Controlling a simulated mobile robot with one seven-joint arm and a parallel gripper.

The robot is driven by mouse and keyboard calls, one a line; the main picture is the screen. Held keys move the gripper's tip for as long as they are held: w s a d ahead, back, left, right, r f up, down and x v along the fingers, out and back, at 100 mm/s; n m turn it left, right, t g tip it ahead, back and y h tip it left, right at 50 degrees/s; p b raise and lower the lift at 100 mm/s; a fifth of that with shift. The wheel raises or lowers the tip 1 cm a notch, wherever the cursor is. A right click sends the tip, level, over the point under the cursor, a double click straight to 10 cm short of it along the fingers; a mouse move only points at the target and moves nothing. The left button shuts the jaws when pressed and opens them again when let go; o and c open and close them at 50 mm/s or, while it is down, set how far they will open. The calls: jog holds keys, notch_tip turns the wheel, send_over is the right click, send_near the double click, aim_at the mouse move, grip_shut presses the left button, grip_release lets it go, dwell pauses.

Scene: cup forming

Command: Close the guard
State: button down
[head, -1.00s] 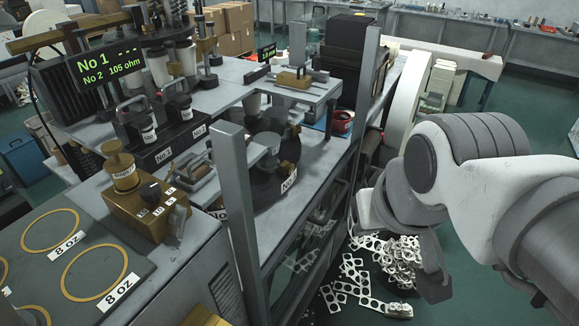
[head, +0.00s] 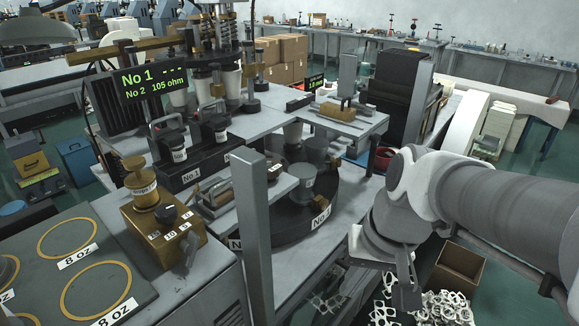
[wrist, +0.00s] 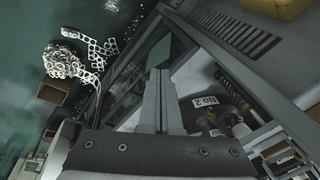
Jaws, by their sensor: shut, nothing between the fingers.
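I cannot clearly make out the guard as a separate part. A grey upright post (head: 254,220) stands at the front edge of the machine bench, and a second post (head: 347,82) stands farther back. In the wrist view a pale greenish pane (wrist: 180,50) shows between grey frame bars, beyond my fingertips; it may be the guard. My gripper (wrist: 157,72) is shut and empty. In the head view my wrist hangs to the right of the bench, apart from the posts, and the fingertips are not clear there.
The bench holds a dark round turntable (head: 300,217) with cups, a brass weight block (head: 160,210) and a display (head: 155,79). An open cardboard box (head: 457,268) and a heap of pale perforated scrap (head: 445,308) lie on the floor at right. A white curved housing (head: 462,122) stands behind my arm.

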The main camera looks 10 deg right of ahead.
jog(key=w+d+f+m+y+b, duration=0.1)
jog(key=w+f+m+y+b, duration=0.2)
jog(key=f, duration=0.6)
jog(key=w+d+f+m+y+b, duration=0.1)
jog(key=w+f+m+y+b, duration=0.25)
jog(key=f, duration=0.55)
jog(key=w+d+f+m+y+b, duration=0.1)
jog(key=w+d+f+m+b, duration=0.2)
jog(key=f+b, duration=0.45)
jog(key=w+d+f+m+t+b, duration=0.1)
jog(key=d+f+m+t+b, duration=0.3)
jog(key=f, duration=0.7)
jog(key=w+d+f+m+t+b, duration=0.1)
jog(key=d+f+m+t+b, duration=0.15)
jog(key=f+m, duration=0.6)
jog(key=w+d+f+m+t+b, duration=0.2)
jog(key=f+m+b, duration=0.15)
jog(key=f, duration=1.05)
jog(key=b+x, duration=0.4)
jog(key=x, duration=0.6)
jog(key=shift+s+a+r, duration=0.1)
jog(key=shift+r, duration=1.05)
jog(key=shift+s+a+r, duration=0.1)
jog(key=shift+r, duration=1)
